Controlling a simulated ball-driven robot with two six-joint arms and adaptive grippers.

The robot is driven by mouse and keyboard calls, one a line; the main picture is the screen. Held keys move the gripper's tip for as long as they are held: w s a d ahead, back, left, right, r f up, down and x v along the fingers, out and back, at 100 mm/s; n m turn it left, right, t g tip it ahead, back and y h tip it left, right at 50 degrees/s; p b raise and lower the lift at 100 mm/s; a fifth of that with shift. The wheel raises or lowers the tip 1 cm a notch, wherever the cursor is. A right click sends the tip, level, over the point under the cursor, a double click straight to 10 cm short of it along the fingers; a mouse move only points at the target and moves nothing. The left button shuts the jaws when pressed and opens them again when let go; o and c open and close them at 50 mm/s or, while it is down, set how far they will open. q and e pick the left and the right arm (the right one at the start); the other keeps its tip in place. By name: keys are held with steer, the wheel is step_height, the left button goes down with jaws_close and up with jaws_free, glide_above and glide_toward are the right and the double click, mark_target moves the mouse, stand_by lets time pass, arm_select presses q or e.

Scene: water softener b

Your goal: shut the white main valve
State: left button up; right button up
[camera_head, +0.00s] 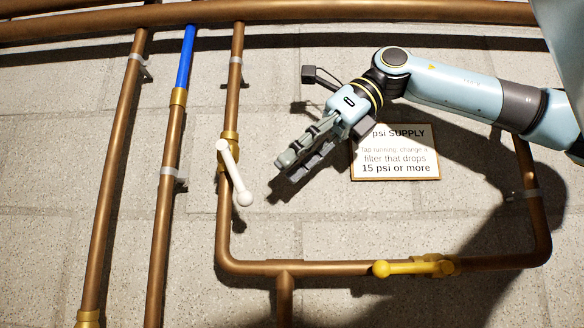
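The white main valve has a white lever (234,172) with a round knob at its lower end. It sits on a brass body on a vertical copper pipe left of centre, and the lever slants down to the right, a little off the pipe's line. My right gripper (284,168) comes in from the upper right, with its fingers pointing down-left. Its tips are just right of the white lever, with a visible gap between them. The fingers look close together and overlap in this view, so their opening cannot be told. My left gripper is not in view.
A yellow valve lever (408,267) lies along the lower horizontal pipe. A framed sign (396,160) hangs behind my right arm. A blue pipe section (186,56) and another copper pipe (118,170) run to the left. A thick pipe (300,12) crosses the top.

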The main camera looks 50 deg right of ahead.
steer(key=p+x, duration=0.3)
steer(key=x, duration=0.4)
steer(key=shift+a, duration=0.4)
steer(key=shift+w+f, duration=0.15)
steer(key=shift+f, duration=0.05)
steer(key=shift+c, duration=3)
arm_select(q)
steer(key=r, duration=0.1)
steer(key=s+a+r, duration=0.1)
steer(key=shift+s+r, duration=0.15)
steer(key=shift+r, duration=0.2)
arm_select(e)
steer(key=shift+c, duration=0.5)
